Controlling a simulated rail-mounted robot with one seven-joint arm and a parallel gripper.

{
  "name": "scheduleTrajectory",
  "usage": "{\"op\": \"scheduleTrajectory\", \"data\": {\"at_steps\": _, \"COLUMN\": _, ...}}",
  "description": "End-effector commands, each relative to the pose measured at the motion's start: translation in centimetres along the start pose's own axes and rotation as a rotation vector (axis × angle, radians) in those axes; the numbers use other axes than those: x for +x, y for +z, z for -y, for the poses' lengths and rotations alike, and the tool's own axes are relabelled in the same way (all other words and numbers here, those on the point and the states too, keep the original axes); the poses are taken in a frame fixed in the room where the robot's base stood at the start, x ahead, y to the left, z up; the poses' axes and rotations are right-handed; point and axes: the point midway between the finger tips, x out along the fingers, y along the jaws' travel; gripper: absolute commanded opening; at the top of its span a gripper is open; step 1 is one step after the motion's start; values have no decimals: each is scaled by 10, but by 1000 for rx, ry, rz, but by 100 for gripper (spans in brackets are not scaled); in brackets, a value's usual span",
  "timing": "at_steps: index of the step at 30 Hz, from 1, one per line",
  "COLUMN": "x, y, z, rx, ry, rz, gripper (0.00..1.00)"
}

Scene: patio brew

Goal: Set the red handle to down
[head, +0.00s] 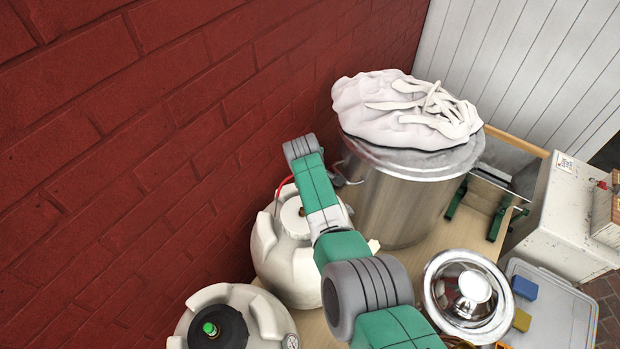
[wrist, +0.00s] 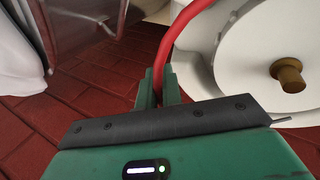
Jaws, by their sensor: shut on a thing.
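The red handle (head: 281,187) shows in the head view as a thin red curve at the upper left of a cream vessel (head: 268,258), partly behind my arm. In the wrist view the red handle (wrist: 172,38) is a curved bar running from the top edge down between my fingers. My gripper (wrist: 159,82) is shut on it, with one green finger on each side. The vessel's round pale top and a brown knob (wrist: 288,74) show at the right. My gripper's fingers are hidden in the head view.
A large steel pot (head: 392,205) with a white cloth sack on top stands right behind my arm. A second cream vessel (head: 262,312) with a black cap is at the front. A shiny metal bowl (head: 440,285) sits at the right. A red brick wall (head: 130,150) bounds the left.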

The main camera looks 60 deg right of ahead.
Motion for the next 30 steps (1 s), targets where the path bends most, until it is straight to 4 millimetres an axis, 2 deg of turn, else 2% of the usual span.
{"op": "scheduleTrajectory", "data": {"at_steps": 1, "x": 5, "y": 1, "z": 4, "rx": 0, "ry": -5, "rz": 1, "gripper": 0}}
{"op": "scheduleTrajectory", "data": {"at_steps": 17, "x": 6, "y": 1, "z": 5, "rx": 0, "ry": -8, "rz": 3, "gripper": 0}}
{"op": "scheduleTrajectory", "data": {"at_steps": 18, "x": 6, "y": 1, "z": 5, "rx": 0, "ry": -8, "rz": 3, "gripper": 11}}
{"op": "scheduleTrajectory", "data": {"at_steps": 21, "x": 5, "y": 1, "z": 4, "rx": 0, "ry": -7, "rz": 3, "gripper": 29}}
{"op": "scheduleTrajectory", "data": {"at_steps": 30, "x": 0, "y": 1, "z": 1, "rx": 1, "ry": -3, "rz": 2, "gripper": 29}}
